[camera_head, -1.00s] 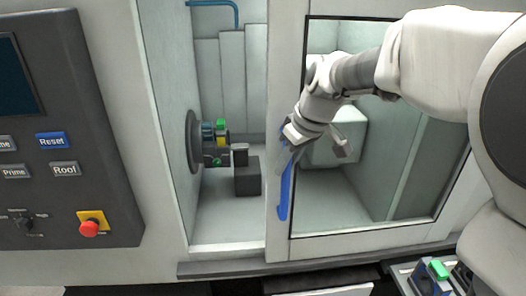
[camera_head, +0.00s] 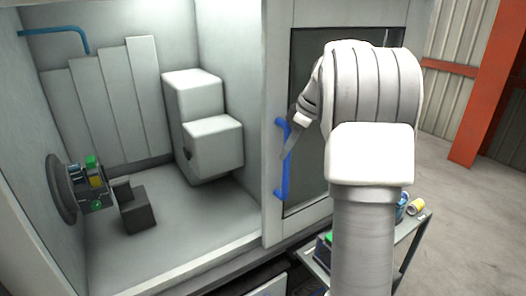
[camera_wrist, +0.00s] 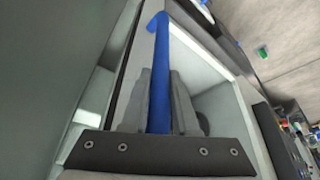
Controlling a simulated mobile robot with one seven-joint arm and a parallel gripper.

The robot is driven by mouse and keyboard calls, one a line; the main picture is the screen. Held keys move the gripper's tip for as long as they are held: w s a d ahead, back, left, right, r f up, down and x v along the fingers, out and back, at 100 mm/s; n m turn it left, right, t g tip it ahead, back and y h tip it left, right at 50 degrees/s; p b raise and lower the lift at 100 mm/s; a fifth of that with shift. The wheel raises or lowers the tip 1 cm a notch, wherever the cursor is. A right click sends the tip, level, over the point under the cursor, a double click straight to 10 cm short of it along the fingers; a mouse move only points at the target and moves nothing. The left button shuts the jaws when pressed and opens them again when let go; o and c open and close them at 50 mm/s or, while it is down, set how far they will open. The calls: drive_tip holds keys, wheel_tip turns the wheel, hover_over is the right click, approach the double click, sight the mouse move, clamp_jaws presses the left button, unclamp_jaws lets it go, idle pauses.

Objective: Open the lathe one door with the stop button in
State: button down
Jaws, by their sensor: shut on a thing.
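The lathe door (camera_head: 272,200) is slid to the right, and a wide opening into the lathe shows left of it. Its blue handle (camera_head: 282,185) stands upright near the door's left edge. My gripper (camera_head: 290,142) is at the handle, partly hidden behind my arm. In the wrist view, the blue handle (camera_wrist: 158,60) runs between the two fingers of my gripper (camera_wrist: 160,100), which are shut on it. The stop button is not in view now.
Inside the lathe are the chuck (camera_head: 62,188), a dark block (camera_head: 137,210) and a white housing (camera_head: 213,145). A small cart (camera_head: 408,240) with items stands at the lower right, near my arm. Open floor (camera_head: 470,210) and an orange pillar (camera_head: 482,85) lie further right.

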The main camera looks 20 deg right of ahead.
drive_tip(key=shift+w+d+r, duration=0.1)
drive_tip(key=shift+w+d, duration=0.05)
drive_tip(key=shift+d, duration=0.6)
drive_tip(key=shift+w+d, duration=0.15)
drive_tip(key=shift+d, duration=0.55)
drive_tip(key=c, duration=0.7)
unclamp_jaws()
drive_tip(key=p+v, duration=0.1)
drive_tip(key=v, duration=1.6)
drive_tip(key=shift+s+d+r+p, duration=0.1)
drive_tip(key=shift+s+p, duration=0.05)
drive_tip(key=shift+p, duration=0.2)
